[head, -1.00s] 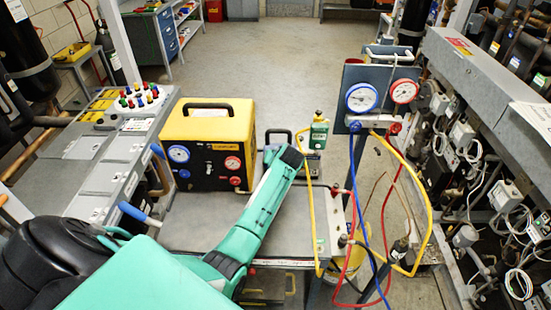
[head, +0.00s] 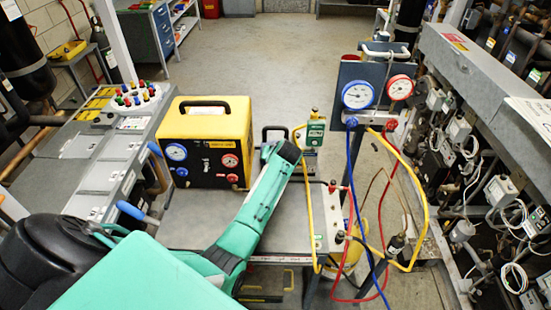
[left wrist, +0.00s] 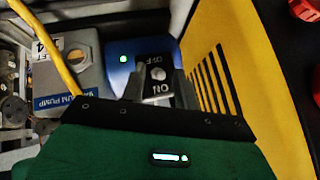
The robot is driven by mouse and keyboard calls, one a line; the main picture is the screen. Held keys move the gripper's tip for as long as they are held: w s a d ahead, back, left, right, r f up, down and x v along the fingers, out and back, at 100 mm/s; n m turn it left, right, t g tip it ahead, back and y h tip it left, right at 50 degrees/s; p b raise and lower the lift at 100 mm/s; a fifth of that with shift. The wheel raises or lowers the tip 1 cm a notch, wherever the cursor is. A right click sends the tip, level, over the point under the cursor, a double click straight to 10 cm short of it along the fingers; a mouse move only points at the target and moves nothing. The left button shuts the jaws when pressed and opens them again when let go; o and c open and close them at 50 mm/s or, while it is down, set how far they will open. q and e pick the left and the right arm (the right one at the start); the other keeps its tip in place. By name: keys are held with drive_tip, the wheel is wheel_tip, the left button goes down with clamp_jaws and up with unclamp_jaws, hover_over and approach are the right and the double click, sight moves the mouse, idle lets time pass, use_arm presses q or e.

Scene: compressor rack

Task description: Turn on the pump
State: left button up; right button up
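The vacuum pump shows in the left wrist view as a blue housing (left wrist: 122,58) with a black switch plate (left wrist: 154,72) marked OFF and ON. A small green light glows on the blue face beside the plate. My left gripper (left wrist: 160,92) is at this plate, its two grey fingers apart on either side of the ON mark. A small pale bar shows between the fingers; I cannot tell whether they touch it. In the head view my left arm covers most of the pump, and the fingers are hidden. My right gripper is in neither view.
A yellow-and-black case (head: 205,145) stands left of my arm on the grey bench. Two gauges (head: 357,95) with red, blue and yellow hoses hang to the right. A green device (head: 315,130) stands close beyond my arm. The floor behind is clear.

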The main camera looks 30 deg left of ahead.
use_arm(q)
drive_tip(key=b+v, duration=0.3)
drive_tip(key=v, duration=1)
drive_tip(key=shift+d+r, duration=0.2)
drive_tip(key=shift+d, duration=0.05)
drive_tip(key=shift+s, duration=0.1)
